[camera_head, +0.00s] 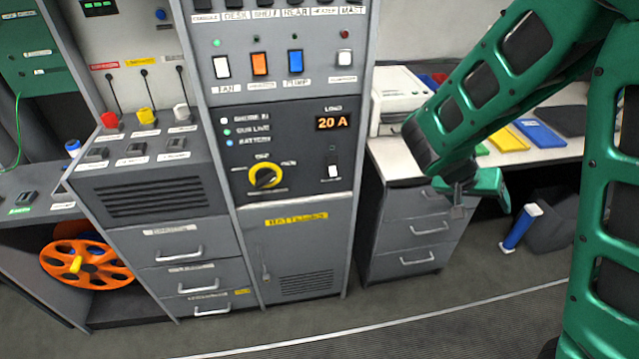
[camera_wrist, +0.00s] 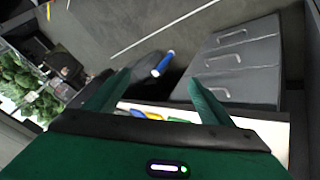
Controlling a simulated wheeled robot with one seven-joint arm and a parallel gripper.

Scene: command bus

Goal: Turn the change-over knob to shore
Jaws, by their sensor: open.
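The change-over knob (camera_head: 265,177) is a dark knob in a yellow ring, low on the black power panel (camera_head: 290,145) of the grey cabinet. Small labels surround it, too blurred to read surely; its exact setting cannot be told. Above it are lamps marked shore in, bus live and battery. The shore lamp (camera_head: 224,121) looks pale, the bus live lamp green, the battery lamp blue. My gripper (camera_head: 482,196) is right of the knob, well apart from it, by the desk's front. In the wrist view my gripper (camera_wrist: 159,77) is open and empty, its fingers spread wide.
An amber display (camera_head: 332,122) reads 20 A, with a white switch (camera_head: 333,171) below it. Coloured rocker switches (camera_head: 260,64) sit above the panel. A desk with drawers (camera_head: 415,230) stands right of the cabinet. Floor in front is clear.

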